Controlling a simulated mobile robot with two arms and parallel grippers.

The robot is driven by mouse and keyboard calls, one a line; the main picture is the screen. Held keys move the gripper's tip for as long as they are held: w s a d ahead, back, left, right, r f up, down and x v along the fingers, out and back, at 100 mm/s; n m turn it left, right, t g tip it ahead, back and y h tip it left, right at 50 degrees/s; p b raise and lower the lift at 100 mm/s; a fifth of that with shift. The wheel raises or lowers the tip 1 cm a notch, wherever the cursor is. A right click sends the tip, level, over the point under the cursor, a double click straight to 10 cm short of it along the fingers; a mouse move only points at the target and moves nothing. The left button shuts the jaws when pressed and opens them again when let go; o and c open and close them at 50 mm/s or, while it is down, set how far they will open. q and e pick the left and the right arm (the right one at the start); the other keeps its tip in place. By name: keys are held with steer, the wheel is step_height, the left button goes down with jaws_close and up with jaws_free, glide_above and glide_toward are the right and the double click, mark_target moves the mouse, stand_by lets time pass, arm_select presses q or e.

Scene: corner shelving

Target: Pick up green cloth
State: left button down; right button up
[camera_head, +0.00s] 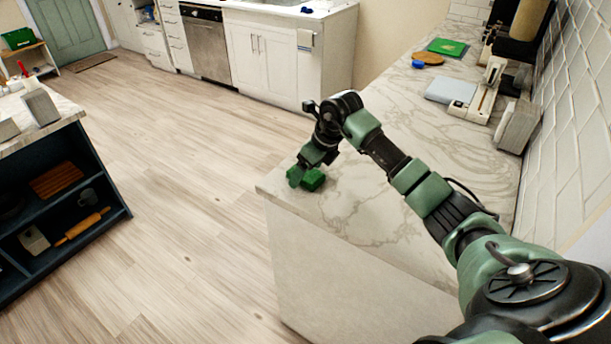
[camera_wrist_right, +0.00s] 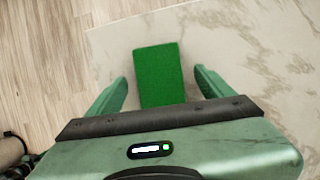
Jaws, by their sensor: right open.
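The green cloth (camera_head: 314,180) is a small, thick green rectangle on the marble counter near its left front corner. In the right wrist view the cloth (camera_wrist_right: 158,75) lies between the two fingers, and its near end is hidden behind the gripper body. My right gripper (camera_head: 304,178) reaches down over it from above. In the right wrist view the right gripper (camera_wrist_right: 160,88) is open, with a finger on each side of the cloth and a gap at both sides. My left gripper is not in view.
The marble counter (camera_head: 385,200) is clear around the cloth, with its edge close by on the left. Farther back lie a green board (camera_head: 447,47), a round brown board (camera_head: 428,58) and a white appliance (camera_head: 478,95). A dark shelf unit (camera_head: 60,210) stands left across open floor.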

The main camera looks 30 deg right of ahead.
mark_target(308, 173)
steer(key=shift+f, duration=0.15)
steer(key=c, duration=1.4)
steer(key=shift+c, duration=0.2)
steer(key=shift+r, duration=0.7)
step_height(308, 173, up, 19)
steer(key=b, duration=0.2)
